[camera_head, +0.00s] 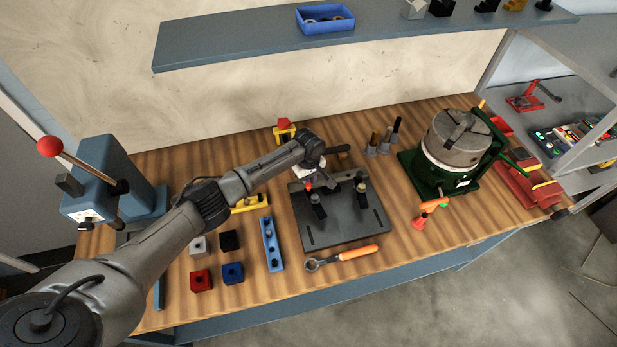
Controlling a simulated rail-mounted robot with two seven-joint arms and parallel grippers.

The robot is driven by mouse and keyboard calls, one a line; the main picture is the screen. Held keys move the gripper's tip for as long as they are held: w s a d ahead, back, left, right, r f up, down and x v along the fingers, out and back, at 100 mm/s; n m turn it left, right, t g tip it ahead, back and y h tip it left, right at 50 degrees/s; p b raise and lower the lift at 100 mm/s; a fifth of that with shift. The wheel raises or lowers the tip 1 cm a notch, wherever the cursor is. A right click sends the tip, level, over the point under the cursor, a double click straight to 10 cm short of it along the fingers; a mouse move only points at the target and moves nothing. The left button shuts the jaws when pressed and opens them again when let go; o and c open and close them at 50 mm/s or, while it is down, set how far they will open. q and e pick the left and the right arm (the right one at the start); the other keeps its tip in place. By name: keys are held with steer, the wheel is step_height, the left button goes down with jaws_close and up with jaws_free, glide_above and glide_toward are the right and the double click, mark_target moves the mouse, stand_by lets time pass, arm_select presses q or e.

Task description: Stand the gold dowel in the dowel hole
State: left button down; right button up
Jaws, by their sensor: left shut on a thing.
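My left gripper (309,172) is over the far left part of the dark fixture plate (345,232), pointing down. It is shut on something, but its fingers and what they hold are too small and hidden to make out. I cannot pick out the gold dowel with certainty. Two black clamps stand on the plate, one with a red tip (318,207) just below the gripper and one with a yellow tip (361,196) to the right. I cannot make out the dowel hole. My right gripper is not in view.
A blue bar with holes (271,246) and small red (201,280) and dark blue (233,273) blocks lie left of the plate. An orange-handled wrench (345,257) lies in front. A green-based chuck (457,140) stands right. A blue press (105,180) stands left.

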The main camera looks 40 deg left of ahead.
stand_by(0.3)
arm_select(q)
steer(key=c, duration=1.4)
jaws_free()
steer(key=o, duration=0.7)
steer(key=shift+o, duration=0.2)
steer(key=shift+r, duration=0.15)
steer(key=shift+r+p, duration=1.4)
steer(key=shift+p, duration=0.35)
steer(key=shift+r+p, duration=1.5)
steer(key=shift+p, duration=0.2)
steer(key=shift+m, duration=0.3)
